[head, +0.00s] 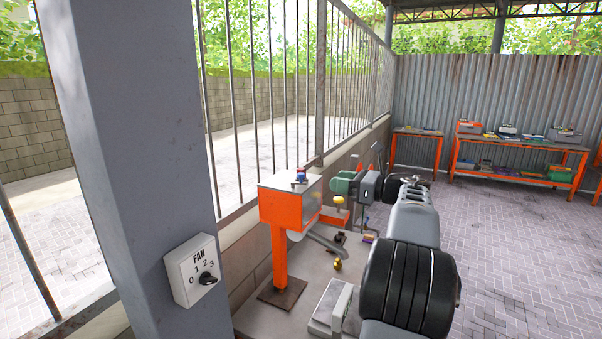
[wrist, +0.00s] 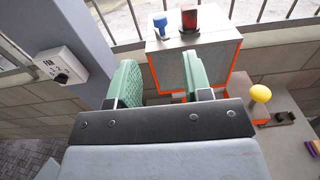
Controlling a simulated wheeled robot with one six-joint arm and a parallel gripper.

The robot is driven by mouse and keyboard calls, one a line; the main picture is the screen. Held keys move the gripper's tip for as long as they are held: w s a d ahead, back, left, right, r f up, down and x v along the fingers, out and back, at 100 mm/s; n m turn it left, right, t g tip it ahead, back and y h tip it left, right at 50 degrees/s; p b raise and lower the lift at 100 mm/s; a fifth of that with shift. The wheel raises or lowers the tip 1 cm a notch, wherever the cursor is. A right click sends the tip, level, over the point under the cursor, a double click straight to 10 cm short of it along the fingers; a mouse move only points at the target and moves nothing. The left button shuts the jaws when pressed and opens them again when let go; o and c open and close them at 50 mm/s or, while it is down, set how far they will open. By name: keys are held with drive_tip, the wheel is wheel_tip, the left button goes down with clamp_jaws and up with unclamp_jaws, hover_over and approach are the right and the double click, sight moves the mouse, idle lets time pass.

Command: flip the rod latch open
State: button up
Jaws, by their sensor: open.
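My gripper (wrist: 160,78) is open, with two green fingers apart and nothing between them. In the head view my gripper (head: 346,183) shows to the right of an orange and grey box on a post. I cannot make out for certain which part is the rod latch. A small dark bracket-like fitting (wrist: 286,117) lies on the bench at the right of the wrist view, apart from the fingers. A yellow round knob (wrist: 261,92) stands beside it, and the knob also shows in the head view (head: 339,199).
The orange and grey box (head: 290,203) carries a blue piece (wrist: 160,22) and a red and dark piece (wrist: 189,18) on top. A fan switch (head: 193,270) is on the grey pillar (head: 130,120). Metal bars stand behind. The paved floor at right is clear.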

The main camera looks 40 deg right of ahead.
sight(301, 174)
drive_tip(key=p+x, duration=0.4)
drive_tip(key=x, duration=0.6)
drive_tip(key=shift+w+a+r, duration=0.15)
drive_tip(key=shift+p+x, duration=0.3)
drive_tip(key=shift+x, duration=0.55)
